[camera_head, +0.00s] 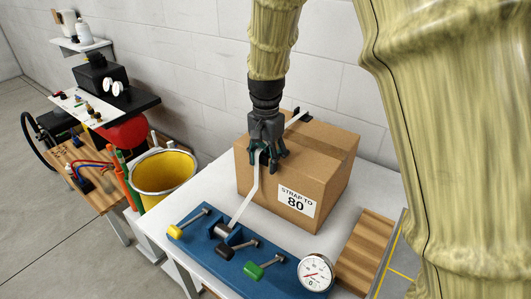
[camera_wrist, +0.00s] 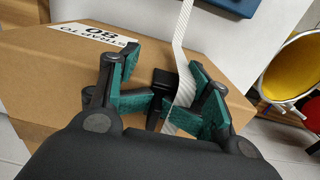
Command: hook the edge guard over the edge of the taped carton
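The taped carton (camera_head: 318,175) stands on the white table, with a label reading "STRAP TO 80". My gripper (camera_head: 265,157) points down at its near top edge, left of the label. A small black edge guard (camera_wrist: 161,84) shows between my teal-padded fingers (camera_wrist: 163,62) at that edge. The fingers stand apart, with gaps to the guard near their tips; their inner parts hide some of it, so its seating is unclear. The white strap (camera_head: 245,203) rises from the tensioner and passes beside the guard, close to my right-hand finger in the wrist view.
The blue tensioner base (camera_head: 205,262) carries yellow, black and green-handled levers and a dial gauge (camera_head: 315,273). Another black piece (camera_head: 304,116) sits with the strap at the carton's far edge. A yellow bucket (camera_head: 163,172) stands left of the table.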

